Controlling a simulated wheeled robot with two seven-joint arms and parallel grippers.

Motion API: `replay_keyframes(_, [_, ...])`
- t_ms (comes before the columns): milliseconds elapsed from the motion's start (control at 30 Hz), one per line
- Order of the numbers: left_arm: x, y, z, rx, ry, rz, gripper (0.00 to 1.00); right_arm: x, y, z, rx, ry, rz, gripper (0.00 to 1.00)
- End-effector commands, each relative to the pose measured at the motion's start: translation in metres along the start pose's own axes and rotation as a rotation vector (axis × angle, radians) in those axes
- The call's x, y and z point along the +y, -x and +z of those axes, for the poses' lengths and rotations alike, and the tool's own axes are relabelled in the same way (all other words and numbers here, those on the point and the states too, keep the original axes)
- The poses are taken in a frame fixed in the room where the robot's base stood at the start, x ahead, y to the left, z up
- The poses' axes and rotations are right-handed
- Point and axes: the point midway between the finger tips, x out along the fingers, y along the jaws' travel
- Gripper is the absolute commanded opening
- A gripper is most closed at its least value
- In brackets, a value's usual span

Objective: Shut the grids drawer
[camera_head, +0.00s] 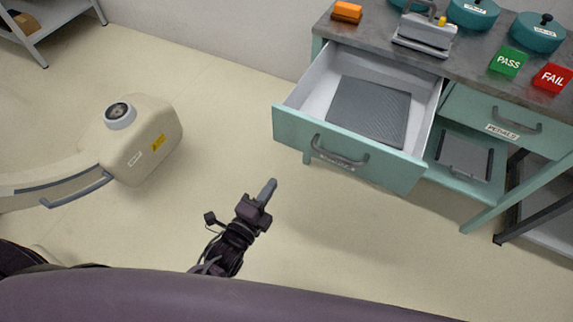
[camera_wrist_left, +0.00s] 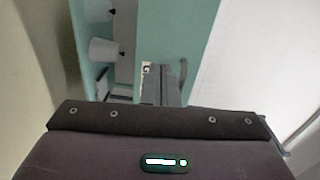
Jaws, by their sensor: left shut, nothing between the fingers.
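The grids drawer (camera_head: 290,128) is pulled out from a teal bench in the head view. Its teal front carries a grey handle (camera_head: 340,152), with a label below it that is too small to read surely. A grey ridged grid (camera_head: 368,108) lies inside on the pale drawer floor. My left gripper (camera_head: 268,188) is shut and empty, in front of and to the left of the drawer front, apart from it. In the left wrist view a teal panel (camera_wrist_left: 205,35) shows beyond the finger tips (camera_wrist_left: 160,85). My right gripper is not in view.
The metal bench top (camera_head: 385,40) holds an orange block (camera_head: 347,11), a grey press-like device (camera_head: 427,32), several teal pots, a green PASS block (camera_head: 508,61) and a red FAIL block (camera_head: 552,78). A second drawer (camera_head: 510,118) is at right. A cream machine (camera_head: 135,140) stands left; floor between is clear.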

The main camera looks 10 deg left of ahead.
Motion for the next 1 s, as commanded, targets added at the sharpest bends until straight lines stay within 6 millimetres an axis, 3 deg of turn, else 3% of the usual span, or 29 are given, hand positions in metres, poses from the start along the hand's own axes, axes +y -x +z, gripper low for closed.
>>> replay_keyframes(100, [-0.015, -0.002, -0.004, 0.007, -0.05, -0.051, 0.0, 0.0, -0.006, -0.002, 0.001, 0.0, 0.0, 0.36])
replay_keyframes(267, [-0.02, -0.018, -0.005, 0.006, -0.058, -0.06, 0.0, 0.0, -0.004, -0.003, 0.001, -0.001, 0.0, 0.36])
replay_keyframes(700, [-0.025, -0.108, -0.005, 0.005, -0.053, -0.057, 0.0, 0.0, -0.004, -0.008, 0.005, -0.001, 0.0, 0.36])
replay_keyframes(1000, [-0.025, -0.139, -0.006, 0.007, -0.054, -0.054, 0.0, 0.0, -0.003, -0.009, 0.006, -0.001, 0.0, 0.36])
